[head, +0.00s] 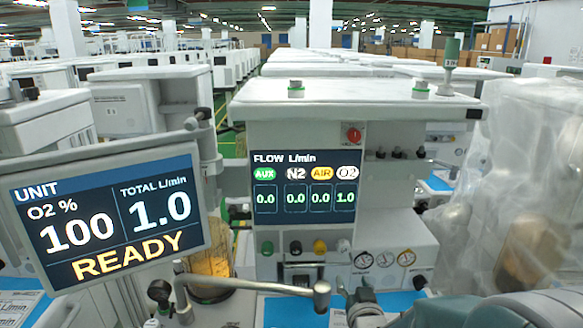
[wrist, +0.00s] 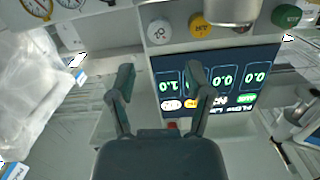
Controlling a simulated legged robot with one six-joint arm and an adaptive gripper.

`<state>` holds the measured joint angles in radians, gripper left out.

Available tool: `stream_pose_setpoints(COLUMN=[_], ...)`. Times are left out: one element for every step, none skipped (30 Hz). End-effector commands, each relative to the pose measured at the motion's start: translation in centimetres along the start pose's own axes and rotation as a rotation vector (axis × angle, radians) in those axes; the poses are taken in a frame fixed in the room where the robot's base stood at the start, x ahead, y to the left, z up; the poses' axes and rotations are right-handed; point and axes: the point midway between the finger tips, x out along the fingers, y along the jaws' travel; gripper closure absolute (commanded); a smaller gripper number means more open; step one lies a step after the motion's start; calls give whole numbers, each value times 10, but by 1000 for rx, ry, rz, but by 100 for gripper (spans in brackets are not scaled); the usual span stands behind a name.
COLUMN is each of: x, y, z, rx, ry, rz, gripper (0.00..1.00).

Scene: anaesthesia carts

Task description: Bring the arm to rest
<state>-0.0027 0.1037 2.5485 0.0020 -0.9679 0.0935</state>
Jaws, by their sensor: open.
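My gripper (wrist: 160,78) is in the wrist view, its two dark fingers spread apart with nothing between them. It is in front of an anaesthesia cart, whose flow display (wrist: 218,85) appears upside down behind and beside the right finger. I cannot tell the exact gap between fingers and cart. In the head view, part of my arm (head: 480,312) shows at the bottom right, in front of the cart (head: 400,215). The same flow display (head: 305,187) reads 0.0 for AUX, N2 and AIR, and 1.0 for O2.
A tilted unit screen (head: 105,217) reads READY at left. A metal bar with a rounded end (head: 255,285) juts across the cart's front. Coloured knobs (head: 320,246) sit below the flow display. Clear plastic sheeting (head: 520,190) hangs at right. More carts stand behind.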

Motion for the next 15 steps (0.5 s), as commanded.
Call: stream_pose_setpoints(x=[-4,-6,-9,-11,-14,-18,-22,-25,-30,-34,-38,-44,-49,-54,-61], y=[0,-1,-1,-1,-1,-1,-1,-1,-1,-1,-2,-2,-2,-2,-2], z=[-6,-7,-9,-10,-12,-13,-14,-16,-17,-18,-19,-20,-21,-22,-24], rx=[-4,-6,-10,-12,-14,-17,-19,-21,-24,-26,-28,-31,-34,-36,-39], ry=[-29,-53,-84,-107,-130,-161,-185,-207,-238,-261,-285,-315,-338,-362,-392], rz=[3,5,8,10,11,14,16,17,20,21,23,25,26,28,29], gripper=[35,35,35,35,35,35,35,35,35,35,35,35,35,35,35])
